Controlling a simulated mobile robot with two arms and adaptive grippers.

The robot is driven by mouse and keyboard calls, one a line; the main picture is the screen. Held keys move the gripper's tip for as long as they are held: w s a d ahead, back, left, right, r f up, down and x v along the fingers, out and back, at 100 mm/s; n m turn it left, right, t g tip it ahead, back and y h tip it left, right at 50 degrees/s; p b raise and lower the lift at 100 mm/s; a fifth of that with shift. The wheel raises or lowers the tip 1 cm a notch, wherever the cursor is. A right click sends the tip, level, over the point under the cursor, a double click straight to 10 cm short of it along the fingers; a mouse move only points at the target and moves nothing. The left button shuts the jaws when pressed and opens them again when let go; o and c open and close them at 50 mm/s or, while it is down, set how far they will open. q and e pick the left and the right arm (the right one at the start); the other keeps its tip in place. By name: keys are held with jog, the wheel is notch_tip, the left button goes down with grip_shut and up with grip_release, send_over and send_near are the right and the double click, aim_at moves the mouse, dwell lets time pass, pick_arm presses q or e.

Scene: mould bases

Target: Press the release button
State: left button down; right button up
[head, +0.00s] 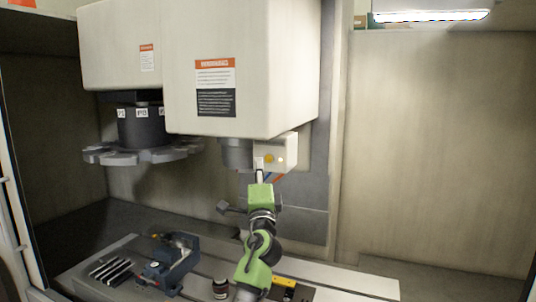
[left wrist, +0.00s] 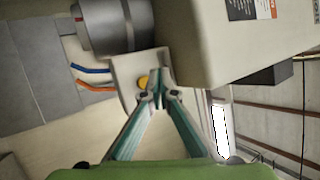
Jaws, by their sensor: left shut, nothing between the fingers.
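The release button looks to be the round yellow-orange button (head: 269,159) on the small pale box (head: 289,152) beside the machine's spindle. The button also shows in the left wrist view (left wrist: 143,82), just left of my fingertips. My left gripper (head: 259,170) is shut and empty, pointing up at the box's lower left part. In the left wrist view the fingertips (left wrist: 157,88) meet in front of the pale box and overlap its face near the button. I cannot tell whether they touch the box. My right gripper is not in view.
The grey spindle (head: 236,153) hangs left of the box under the large cream housing (head: 240,75). A tool carousel (head: 142,152) is at the left. Blue and orange hoses (left wrist: 92,70) run beside the box. A vise (head: 170,268) stands on the machine table (head: 345,283) below.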

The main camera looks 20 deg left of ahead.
pick_arm(q)
jog(key=shift+s+d+p, duration=0.1)
jog(key=shift+s+p, duration=0.4)
jog(key=shift+s, duration=0.6)
jog(key=shift+f, duration=0.15)
